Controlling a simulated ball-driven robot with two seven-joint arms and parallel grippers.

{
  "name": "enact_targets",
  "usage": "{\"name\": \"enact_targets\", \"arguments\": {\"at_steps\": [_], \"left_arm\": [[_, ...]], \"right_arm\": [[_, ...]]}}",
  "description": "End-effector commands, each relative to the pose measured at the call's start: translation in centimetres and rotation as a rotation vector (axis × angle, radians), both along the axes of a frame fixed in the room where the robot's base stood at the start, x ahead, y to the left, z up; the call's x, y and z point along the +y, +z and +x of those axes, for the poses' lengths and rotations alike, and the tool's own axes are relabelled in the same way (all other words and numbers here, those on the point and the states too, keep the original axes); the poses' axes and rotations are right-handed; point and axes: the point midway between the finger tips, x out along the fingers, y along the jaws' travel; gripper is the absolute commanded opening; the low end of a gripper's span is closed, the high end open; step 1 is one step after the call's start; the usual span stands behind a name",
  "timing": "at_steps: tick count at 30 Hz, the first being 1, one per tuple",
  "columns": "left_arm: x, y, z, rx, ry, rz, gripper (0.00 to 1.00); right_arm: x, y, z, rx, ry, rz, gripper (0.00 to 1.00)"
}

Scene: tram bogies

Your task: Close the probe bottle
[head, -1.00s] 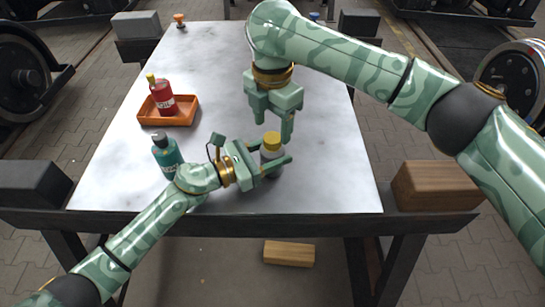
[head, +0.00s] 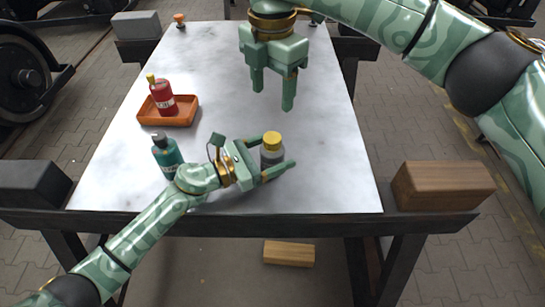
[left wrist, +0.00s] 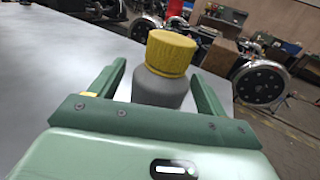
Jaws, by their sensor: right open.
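A grey bottle (head: 271,155) with a ribbed yellow cap (head: 272,139) on its top stands upright near the front of the table. The bottle (left wrist: 160,91) and the cap (left wrist: 172,53) also show in the left wrist view. My left gripper (head: 277,157) is open, with its fingers on either side of the bottle; the left wrist view shows a gap beside the left finger. The bottle's lower part is partly hidden by a finger. My right gripper (head: 273,93) is open and empty, above the table behind the bottle.
A teal bottle (head: 168,158) with a dark cap stands left of my left gripper, close to my arm. A red bottle (head: 163,101) is in an orange tray (head: 184,118) farther back. The table's (head: 325,150) right side is clear.

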Motion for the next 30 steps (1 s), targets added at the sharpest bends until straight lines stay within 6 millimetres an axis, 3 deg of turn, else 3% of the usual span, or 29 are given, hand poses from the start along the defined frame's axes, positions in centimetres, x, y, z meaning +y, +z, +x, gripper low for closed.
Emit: {"name": "enact_targets", "arguments": {"at_steps": [7,11,24,30], "left_arm": [[0.2,0.0,-0.1,0.000,0.000,0.000,0.76],[1.4,0.0,-0.6,0.001,0.002,0.000,0.76],[10.4,-0.1,-5.3,0.004,0.001,0.003,0.76],[13.3,-0.1,-6.8,0.002,0.000,0.001,0.76]], "right_arm": [[0.0,0.0,0.0,0.000,0.000,0.000,0.60],[0.0,0.2,0.0,-0.001,0.000,0.000,0.60],[0.0,0.7,-0.1,-0.004,0.000,0.000,0.60],[0.0,0.6,-0.1,-0.004,0.000,0.000,0.60]]}}
